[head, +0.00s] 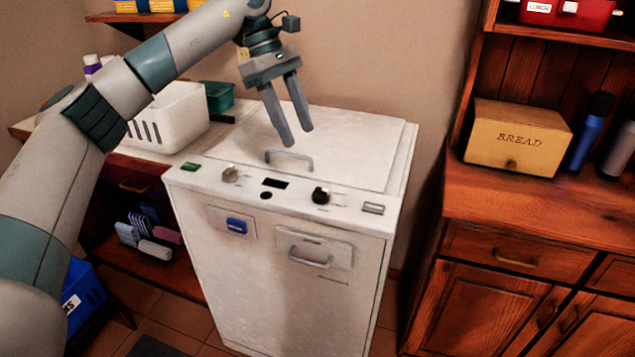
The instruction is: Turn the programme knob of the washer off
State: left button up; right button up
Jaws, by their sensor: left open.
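The white washer (270,265) stands in the middle of the head view, with a lid and lid handle on top. Its sloping front panel carries a pale knob (230,174) on the left and a black knob (320,195) right of centre. I cannot tell from labels which is the programme knob or read their settings. A small dark display (275,183) sits between them. My left gripper (296,136) is open and empty, fingers pointing down over the lid, behind the panel and apart from both knobs. My right gripper is not in view.
A white basket (170,117) and a green container (217,96) stand on the counter left of the washer. A wooden cabinet (500,210) with a bread box (517,136) and bottles stands on the right. Space above the front panel is clear.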

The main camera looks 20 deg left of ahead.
aim_at(319, 188)
pick_arm(q)
jog(key=p+x, duration=0.1)
jog(key=x, duration=1.1)
jog(key=shift+d+f, duration=0.1)
jog(key=shift+f, duration=0.2)
jog(key=shift+d+f, duration=0.25)
jog(key=shift+f, duration=0.3)
jog(key=c, duration=1)
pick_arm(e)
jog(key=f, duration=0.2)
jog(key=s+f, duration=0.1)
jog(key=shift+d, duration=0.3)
